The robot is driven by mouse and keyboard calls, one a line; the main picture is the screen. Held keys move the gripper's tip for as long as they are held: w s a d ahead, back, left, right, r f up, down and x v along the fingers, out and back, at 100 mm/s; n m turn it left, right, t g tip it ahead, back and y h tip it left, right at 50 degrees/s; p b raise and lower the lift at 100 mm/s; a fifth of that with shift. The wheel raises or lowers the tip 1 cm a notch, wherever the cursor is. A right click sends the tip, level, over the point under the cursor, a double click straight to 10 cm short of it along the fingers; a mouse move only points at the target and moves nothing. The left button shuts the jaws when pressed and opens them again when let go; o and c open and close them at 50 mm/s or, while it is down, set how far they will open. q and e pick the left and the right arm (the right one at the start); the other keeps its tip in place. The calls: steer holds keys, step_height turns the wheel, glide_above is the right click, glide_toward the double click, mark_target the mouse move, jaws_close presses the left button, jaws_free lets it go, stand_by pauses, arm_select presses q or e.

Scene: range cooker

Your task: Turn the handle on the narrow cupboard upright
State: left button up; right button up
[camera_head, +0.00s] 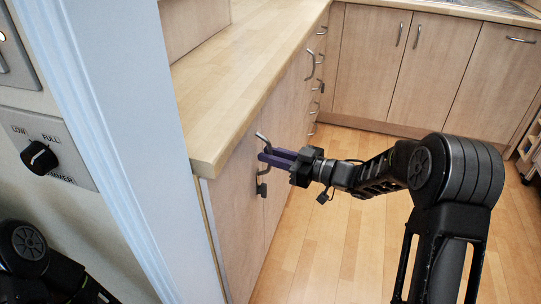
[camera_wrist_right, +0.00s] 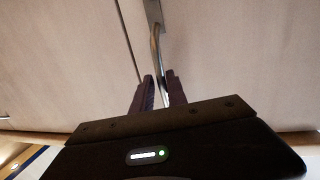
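The pale wood cupboard front (camera_head: 237,215) under the near end of the worktop carries a metal bar handle (camera_head: 261,138). My right gripper (camera_head: 262,157) reaches in from the right to this handle, and its purple fingers cover the handle's middle. In the right wrist view the handle (camera_wrist_right: 155,45) runs down from its upper mount between the two fingers (camera_wrist_right: 160,80), leaning slightly. The fingers stand a little apart; whether both press on the handle is unclear. The handle's lower part is hidden in that view. My left gripper is out of view.
The worktop (camera_head: 245,75) overhangs just above the handle. More cupboards (camera_head: 375,65) with handles line the back. A white door frame (camera_head: 95,130) and a dimmer switch (camera_head: 40,157) stand close on the left. The wood floor (camera_head: 325,255) is clear.

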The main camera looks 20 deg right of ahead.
steer(key=shift+o, duration=1.4)
steer(key=shift+s, duration=0.1)
steer(key=p+v, duration=0.1)
steer(key=v, duration=0.6)
steer(key=shift+s+d, duration=0.2)
steer(key=shift+d, duration=0.05)
